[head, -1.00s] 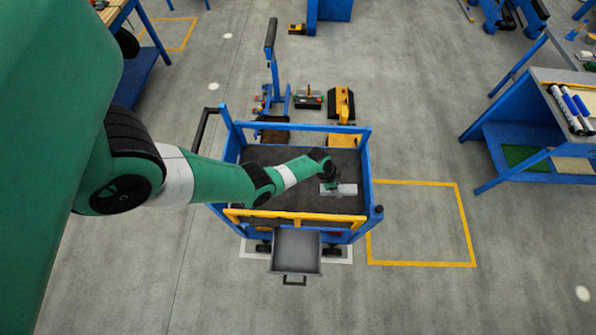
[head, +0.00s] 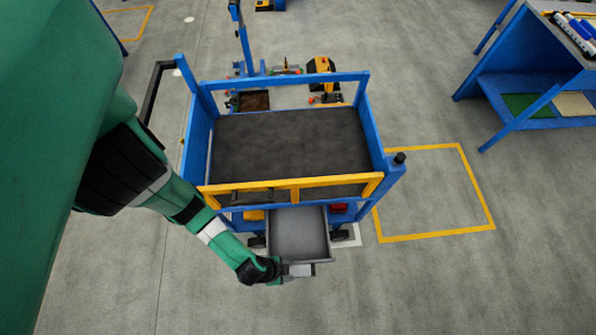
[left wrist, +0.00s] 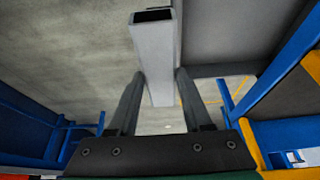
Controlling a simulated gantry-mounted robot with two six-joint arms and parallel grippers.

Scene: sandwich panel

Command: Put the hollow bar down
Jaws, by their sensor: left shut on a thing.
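The hollow bar (head: 301,270) is a short light-grey square tube. In the left wrist view its open end (left wrist: 153,16) faces up in the picture, and the bar (left wrist: 158,60) runs between my fingers. My left gripper (head: 284,272) is shut on it, in front of the cart near the front edge of the open grey drawer (head: 298,233). In the left wrist view the gripper (left wrist: 157,95) has one dark finger on each side of the bar. I cannot tell whether the bar touches the drawer. My right gripper is not in view.
The blue cart (head: 375,140) has an empty dark top tray (head: 290,145) and a yellow front rail (head: 330,183). A blue workbench (head: 520,80) stands at the right. A yellow-outlined floor square (head: 435,195) is empty. The floor in front of the cart is clear.

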